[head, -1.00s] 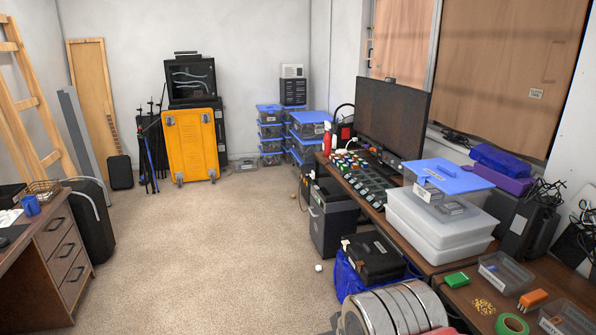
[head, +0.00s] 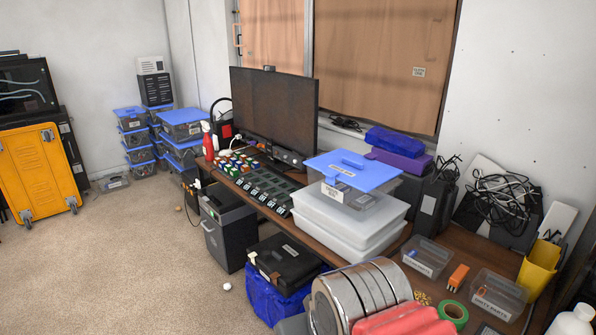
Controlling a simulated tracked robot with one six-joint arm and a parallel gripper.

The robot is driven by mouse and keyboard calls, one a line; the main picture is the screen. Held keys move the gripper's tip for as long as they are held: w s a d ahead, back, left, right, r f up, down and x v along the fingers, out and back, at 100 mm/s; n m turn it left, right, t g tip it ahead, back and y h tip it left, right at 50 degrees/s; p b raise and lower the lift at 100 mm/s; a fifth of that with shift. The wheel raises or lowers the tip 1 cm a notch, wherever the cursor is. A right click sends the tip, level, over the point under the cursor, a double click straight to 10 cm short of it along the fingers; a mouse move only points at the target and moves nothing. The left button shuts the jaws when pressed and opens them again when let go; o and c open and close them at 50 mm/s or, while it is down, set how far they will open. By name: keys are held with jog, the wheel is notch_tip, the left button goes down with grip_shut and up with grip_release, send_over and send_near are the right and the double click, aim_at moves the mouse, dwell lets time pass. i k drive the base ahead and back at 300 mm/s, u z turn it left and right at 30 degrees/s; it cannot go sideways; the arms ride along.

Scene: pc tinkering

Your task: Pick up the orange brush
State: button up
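A small orange object (head: 457,279), which looks like the orange brush, stands on the brown desk at the lower right of the head view. It sits between two clear plastic bins, left bin (head: 427,256) and right bin (head: 498,294). Its bristles cannot be made out at this size. My gripper is not in view. Only a silver and red part, which appears to be my arm, shows at the bottom centre, left of the orange object and apart from it in the picture.
Green tape (head: 454,312) and small yellow pieces (head: 422,298) lie near the orange object. A yellow container (head: 539,268) stands to the right. Stacked clear boxes with a blue lid (head: 352,170) and a monitor (head: 273,112) stand farther left. Carpeted floor (head: 150,265) is open at left.

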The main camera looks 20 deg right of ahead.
aim_at(456, 279)
jog(key=z, duration=0.4)
jog(key=i, duration=0.5)
jog(key=z, duration=0.7)
jog(key=i, duration=0.6)
jog(key=z, duration=0.35)
